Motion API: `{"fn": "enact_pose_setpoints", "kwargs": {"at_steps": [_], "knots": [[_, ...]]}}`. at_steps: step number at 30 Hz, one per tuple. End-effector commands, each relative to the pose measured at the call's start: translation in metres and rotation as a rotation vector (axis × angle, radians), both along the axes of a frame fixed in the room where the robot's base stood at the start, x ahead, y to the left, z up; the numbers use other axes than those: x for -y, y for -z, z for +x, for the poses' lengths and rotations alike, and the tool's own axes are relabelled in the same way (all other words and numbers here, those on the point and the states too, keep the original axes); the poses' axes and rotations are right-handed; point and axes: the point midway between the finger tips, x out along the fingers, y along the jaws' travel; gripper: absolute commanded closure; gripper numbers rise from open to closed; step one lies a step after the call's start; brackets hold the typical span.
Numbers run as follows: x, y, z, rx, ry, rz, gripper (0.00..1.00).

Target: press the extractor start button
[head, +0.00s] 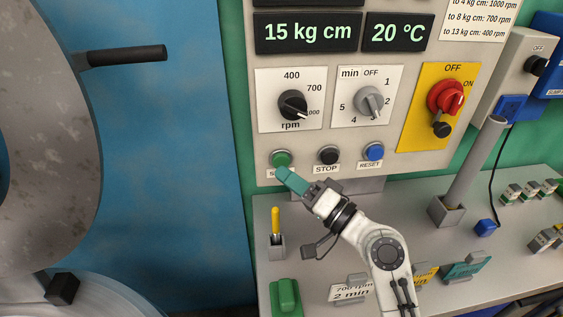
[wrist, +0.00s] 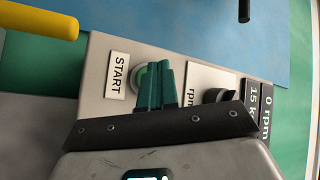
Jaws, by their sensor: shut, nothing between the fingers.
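The green start button (head: 281,159) is on the panel's lower left, left of the black STOP button (head: 328,156) and the blue RESET button (head: 374,152). My gripper (head: 282,173) is shut and empty, its teal fingertips just below the green button and partly over its label. In the wrist view, the closed fingers (wrist: 156,84) cover part of the green button (wrist: 139,76), beside the START label (wrist: 117,75). I cannot tell whether the fingertips touch the button.
The rpm knob (head: 292,104), the minute knob (head: 369,101) and the red switch (head: 445,97) sit above. A yellow-handled tool (head: 275,220) stands in a holder on the bench below. A grey lever (head: 474,165) rises at right. A dark handle (head: 126,56) juts out at left.

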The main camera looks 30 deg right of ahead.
Motion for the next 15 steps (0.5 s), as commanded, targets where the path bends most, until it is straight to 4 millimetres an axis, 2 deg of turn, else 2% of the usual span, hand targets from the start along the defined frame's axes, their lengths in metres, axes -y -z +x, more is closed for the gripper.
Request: {"fn": "enact_pose_setpoints", "kwargs": {"at_steps": [7, 15], "knots": [[-0.001, 0.0, -0.004, 0.0, 0.0, 0.0, 1.0], [-0.009, 0.0, -0.027, -0.001, 0.0, -0.001, 1.0]]}}
